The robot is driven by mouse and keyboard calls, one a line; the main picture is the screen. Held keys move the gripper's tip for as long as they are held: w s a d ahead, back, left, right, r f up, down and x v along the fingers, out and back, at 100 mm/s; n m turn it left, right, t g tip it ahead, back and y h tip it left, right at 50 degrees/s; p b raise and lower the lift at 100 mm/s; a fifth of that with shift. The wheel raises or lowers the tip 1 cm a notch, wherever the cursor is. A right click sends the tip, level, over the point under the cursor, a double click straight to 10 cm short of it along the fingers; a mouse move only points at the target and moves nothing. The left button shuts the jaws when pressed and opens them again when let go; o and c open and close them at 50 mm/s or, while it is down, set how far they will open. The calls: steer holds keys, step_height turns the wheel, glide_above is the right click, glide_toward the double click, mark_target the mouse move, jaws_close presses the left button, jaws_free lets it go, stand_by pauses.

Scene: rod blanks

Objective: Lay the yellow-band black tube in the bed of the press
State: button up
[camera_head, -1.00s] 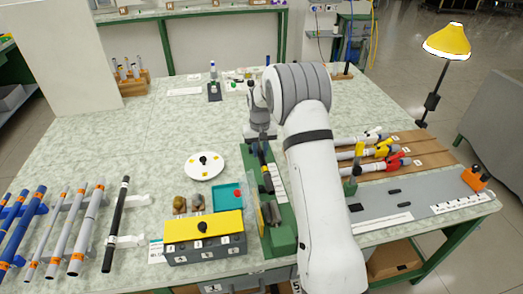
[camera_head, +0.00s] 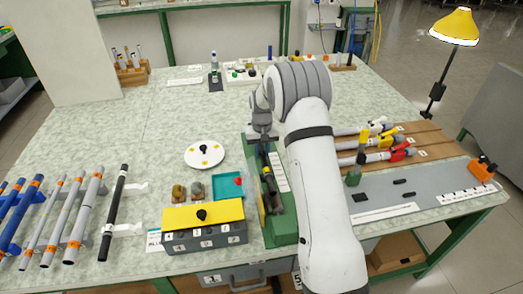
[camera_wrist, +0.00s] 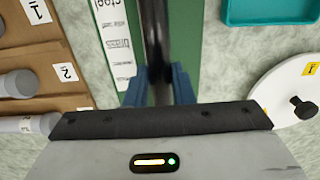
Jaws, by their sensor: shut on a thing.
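The green press (camera_head: 284,232) stands mid-table in the head view, and its green base (camera_wrist: 188,35) fills the middle of the wrist view. My gripper (camera_head: 264,148) is over its far end. In the wrist view my blue fingers (camera_wrist: 163,85) are shut on a dark glossy tube (camera_wrist: 155,35), which runs lengthwise along the press. In the head view the dark tube (camera_head: 265,160) reaches from under my gripper toward the near part of the press. I cannot make out a yellow band. I cannot tell whether the tube touches the bed.
A yellow-topped box (camera_head: 203,218), a teal tray (camera_head: 229,192) and a white plate (camera_head: 204,162) stand left of the press. Wooden boards (camera_head: 400,148) with banded tubes are at the right.

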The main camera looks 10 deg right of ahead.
steer(key=shift+f+b, duration=0.5)
steer(key=shift+f, duration=0.3)
steer(key=o, duration=0.8)
steer(key=shift+o, duration=0.2)
steer(key=shift+r, duration=0.15)
step_height(320, 180, up, 8)
steer(key=shift+f, duration=0.2)
